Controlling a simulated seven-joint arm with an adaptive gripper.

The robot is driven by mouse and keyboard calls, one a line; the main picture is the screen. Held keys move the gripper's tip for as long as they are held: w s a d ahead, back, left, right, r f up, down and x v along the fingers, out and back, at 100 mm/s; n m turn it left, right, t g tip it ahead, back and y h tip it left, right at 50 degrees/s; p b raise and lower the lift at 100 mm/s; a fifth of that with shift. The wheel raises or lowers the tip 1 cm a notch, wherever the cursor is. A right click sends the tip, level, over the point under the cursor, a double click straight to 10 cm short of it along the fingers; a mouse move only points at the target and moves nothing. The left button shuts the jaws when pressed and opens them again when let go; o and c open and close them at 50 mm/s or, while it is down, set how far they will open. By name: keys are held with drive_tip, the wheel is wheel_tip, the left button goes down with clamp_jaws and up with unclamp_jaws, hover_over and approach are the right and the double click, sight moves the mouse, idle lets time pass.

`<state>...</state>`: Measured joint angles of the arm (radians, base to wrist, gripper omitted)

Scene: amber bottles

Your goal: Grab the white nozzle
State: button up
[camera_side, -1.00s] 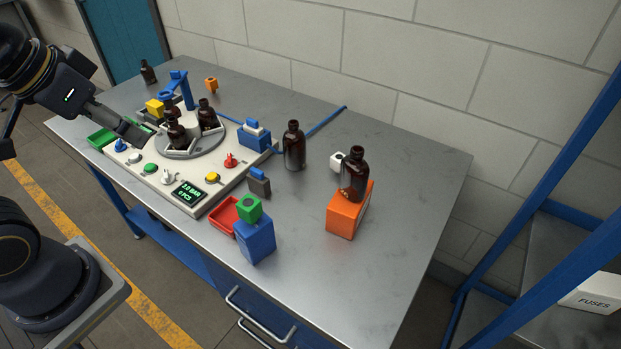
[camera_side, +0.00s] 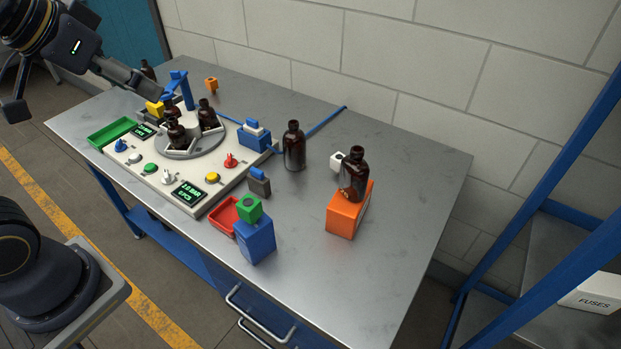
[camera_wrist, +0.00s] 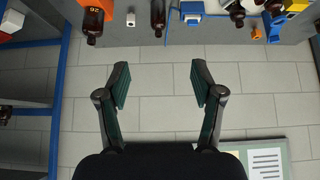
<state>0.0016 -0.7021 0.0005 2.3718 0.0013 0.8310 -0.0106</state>
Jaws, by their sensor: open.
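The white nozzle (camera_side: 338,161) is a small white block with a dark hole. It stands on the bench behind the orange box, partly hidden by the bottle on that box in the side view. In the wrist view the white nozzle (camera_wrist: 131,20) is near the top edge, left of centre. My gripper (camera_wrist: 160,82) is open and empty, with its two fingers apart over a view of the wall. In the side view my gripper (camera_side: 142,82) is at the upper left, above the far left of the bench, well away from the nozzle.
An amber bottle (camera_side: 355,175) stands on the orange box (camera_side: 345,214) beside the nozzle. Another amber bottle (camera_side: 294,147) stands to its left. The bench's right end is clear. An orange nozzle (camera_side: 211,84) sits at the back.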

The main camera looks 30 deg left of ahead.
drive_tip(key=w+d+r, duration=0.1)
drive_tip(key=w+r, duration=0.3)
drive_tip(key=w, duration=0.5)
drive_tip(key=m+g, duration=0.2)
drive_tip(key=g, duration=0.1)
hover_over(339, 157)
drive_tip(key=s, duration=0.2)
drive_tip(key=shift+h, duration=0.4)
wheel_tip(339, 157, down, 35)
drive_tip(key=shift+w+r, duration=0.1)
drive_tip(key=shift+w, duration=0.05)
drive_tip(key=shift+s+a+x, duration=0.1)
drive_tip(key=shift+x, duration=1.4)
drive_tip(key=shift+s+a+x, duration=0.1)
drive_tip(key=shift+s+x, duration=0.05)
drive_tip(key=shift+x, duration=1.35)
drive_tip(key=shift+c, duration=0.4)
